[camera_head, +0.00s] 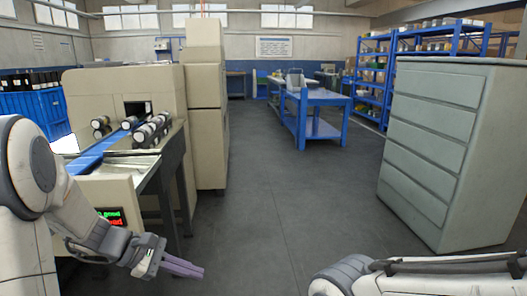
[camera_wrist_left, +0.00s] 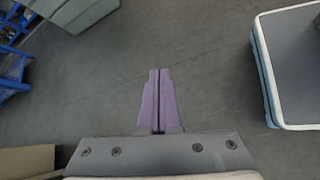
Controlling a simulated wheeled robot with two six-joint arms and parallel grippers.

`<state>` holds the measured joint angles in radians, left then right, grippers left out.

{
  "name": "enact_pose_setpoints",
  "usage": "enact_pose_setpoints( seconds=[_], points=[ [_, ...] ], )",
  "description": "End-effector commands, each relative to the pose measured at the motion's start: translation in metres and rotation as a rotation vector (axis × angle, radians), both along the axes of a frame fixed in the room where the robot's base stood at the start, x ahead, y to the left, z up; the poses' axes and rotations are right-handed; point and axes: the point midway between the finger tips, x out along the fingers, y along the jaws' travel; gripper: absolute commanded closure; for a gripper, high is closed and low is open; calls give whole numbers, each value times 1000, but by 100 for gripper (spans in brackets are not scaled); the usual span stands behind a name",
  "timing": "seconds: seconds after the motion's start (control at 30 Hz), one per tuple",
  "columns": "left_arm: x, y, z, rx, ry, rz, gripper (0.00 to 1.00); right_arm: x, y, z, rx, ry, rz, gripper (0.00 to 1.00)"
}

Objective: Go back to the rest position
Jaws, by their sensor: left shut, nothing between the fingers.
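My left gripper (camera_head: 184,267) is low in front of the beige wrapping machine (camera_head: 125,92), to the right of its lit display. Its purple fingers are shut and empty, and they also show closed together in the left wrist view (camera_wrist_left: 158,98) over bare floor. My left arm comes in from the left edge. My right arm shows at the bottom right, but its gripper is not in view.
Several rolls (camera_head: 152,130) lie on the machine's outfeed beside a blue belt (camera_head: 95,155). A grey drawer cabinet (camera_head: 440,150) stands at the right. A blue table (camera_head: 318,100) and blue shelves (camera_head: 372,70) are farther back. The grey floor (camera_head: 275,200) between is clear.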

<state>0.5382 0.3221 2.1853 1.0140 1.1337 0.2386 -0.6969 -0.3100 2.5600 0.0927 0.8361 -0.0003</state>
Motion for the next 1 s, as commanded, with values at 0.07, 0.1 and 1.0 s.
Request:
enact_pose_setpoints(
  seconds=[0.07,0.1,1.0],
  points=[
    [-28,-50,2,107,-31,-242,100,0,0,0,0,0,0,50],
    [-43,-68,1,159,-50,-356,100,0,0,0,0,0,0,50],
    [-214,-147,28,774,-770,-1905,100,0,0,30,0,0,0,50]
  ],
)
